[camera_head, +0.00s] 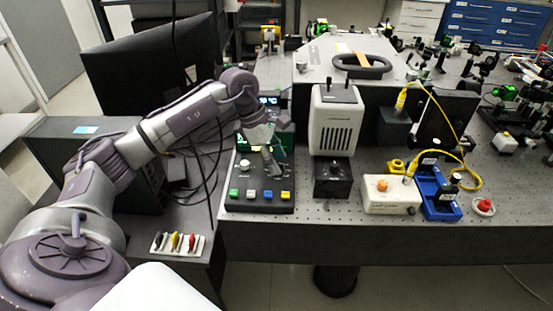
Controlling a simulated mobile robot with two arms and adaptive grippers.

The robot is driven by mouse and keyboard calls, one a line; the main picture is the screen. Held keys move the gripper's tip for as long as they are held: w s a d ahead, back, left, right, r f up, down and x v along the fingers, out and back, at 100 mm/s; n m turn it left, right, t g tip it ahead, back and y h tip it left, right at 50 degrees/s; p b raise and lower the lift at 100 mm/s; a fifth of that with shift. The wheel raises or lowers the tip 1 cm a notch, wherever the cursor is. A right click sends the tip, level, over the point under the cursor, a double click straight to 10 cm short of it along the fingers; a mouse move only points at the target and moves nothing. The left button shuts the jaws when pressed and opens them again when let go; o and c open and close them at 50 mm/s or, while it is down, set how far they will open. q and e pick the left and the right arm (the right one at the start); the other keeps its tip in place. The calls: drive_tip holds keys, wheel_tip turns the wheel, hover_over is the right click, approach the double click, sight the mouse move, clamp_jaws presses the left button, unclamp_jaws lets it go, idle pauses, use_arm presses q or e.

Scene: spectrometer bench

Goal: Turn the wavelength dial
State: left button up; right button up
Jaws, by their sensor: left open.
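A dark control box (258,207) stands near the left front edge of the bench. A light round knob (245,163) shows on its sloped face, above a row of coloured buttons. I cannot read which control is the wavelength dial. My left gripper (273,166) points down over the right part of the box's face and is open. Its fingers hide part of the panel, and I cannot tell whether they touch a knob there. A small display (268,100) glows behind the wrist. My right gripper is not in view.
A white vented lamp housing (336,125) on a black base stands just right of the box. A white box with an orange knob (391,194) and a blue tray (437,192) are farther right. A black monitor (150,65) and cables (207,180) are close to my left arm.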

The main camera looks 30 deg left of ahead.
use_arm(q)
drive_tip(key=v, duration=1.1)
drive_tip(key=shift+r, duration=0.35)
